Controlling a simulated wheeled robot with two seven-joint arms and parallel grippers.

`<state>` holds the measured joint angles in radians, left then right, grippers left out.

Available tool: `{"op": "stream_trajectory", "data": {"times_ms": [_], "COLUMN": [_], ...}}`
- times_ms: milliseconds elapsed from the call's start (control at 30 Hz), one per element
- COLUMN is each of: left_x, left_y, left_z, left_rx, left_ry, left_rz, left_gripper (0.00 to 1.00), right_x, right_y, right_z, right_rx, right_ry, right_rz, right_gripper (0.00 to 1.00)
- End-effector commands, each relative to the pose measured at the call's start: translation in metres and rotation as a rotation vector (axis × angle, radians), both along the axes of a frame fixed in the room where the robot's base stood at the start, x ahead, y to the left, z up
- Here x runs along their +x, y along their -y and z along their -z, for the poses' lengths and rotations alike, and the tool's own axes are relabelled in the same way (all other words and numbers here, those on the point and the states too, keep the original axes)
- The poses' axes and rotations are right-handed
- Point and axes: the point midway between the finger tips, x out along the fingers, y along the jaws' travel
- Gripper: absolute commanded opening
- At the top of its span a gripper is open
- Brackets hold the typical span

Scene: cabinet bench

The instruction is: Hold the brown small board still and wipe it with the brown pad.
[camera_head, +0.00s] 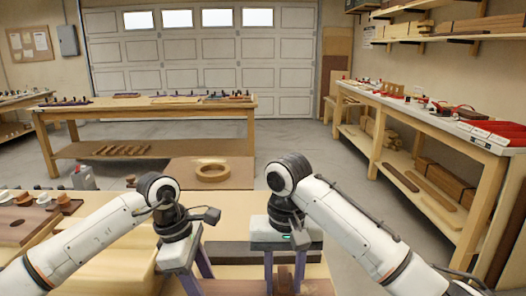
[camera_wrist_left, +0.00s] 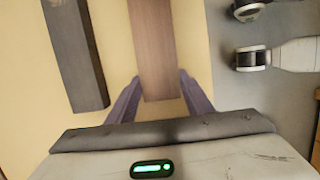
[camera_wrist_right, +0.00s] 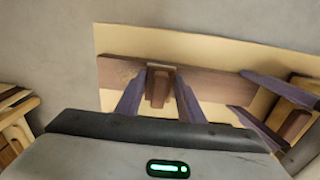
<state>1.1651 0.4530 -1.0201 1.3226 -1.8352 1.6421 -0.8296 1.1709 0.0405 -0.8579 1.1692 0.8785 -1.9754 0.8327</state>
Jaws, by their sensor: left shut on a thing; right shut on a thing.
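The brown small board (camera_wrist_right: 215,82) is a long flat strip running across the right wrist view. It also shows in the left wrist view (camera_wrist_left: 158,45), with its near end between my left fingers. My left gripper (camera_wrist_left: 160,96) is shut on that end. My right gripper (camera_wrist_right: 158,100) is shut on the brown pad (camera_wrist_right: 157,88), a small block with a paler upper edge. The pad is over the board, away from the held end; I cannot tell whether they touch.
A dark grey bar (camera_wrist_left: 75,50) lies beside the board on the pale bench top. Brown and white items (camera_head: 62,203) stand on a board at the left. A separate bench (camera_head: 150,105) stands behind, and a tool bench (camera_head: 430,115) at the right.

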Motion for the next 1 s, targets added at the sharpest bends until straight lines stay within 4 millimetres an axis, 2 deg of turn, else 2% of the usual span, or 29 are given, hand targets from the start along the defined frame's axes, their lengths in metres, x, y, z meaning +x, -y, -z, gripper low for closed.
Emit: {"op": "stream_trajectory", "data": {"times_ms": [467,733,1000], "left_x": [0.000,0.000,0.001], "left_y": [0.000,0.000,-0.001], "left_z": [-0.001,-0.001,-0.001], "left_rx": [-0.001,-0.001,0.000], "left_ry": [0.001,0.001,0.001], "left_rz": [0.000,0.000,0.000], "left_gripper": [0.27,0.27,0.27], "right_x": [0.000,0.000,-0.001], "right_y": [0.027,0.036,0.055], "right_z": [0.004,0.005,0.004], "right_rx": [-0.002,-0.004,-0.006], "right_ry": [-0.002,-0.003,-0.005], "right_rz": [0.001,0.003,0.005], "right_gripper": [0.00,0.00,0.00]}}
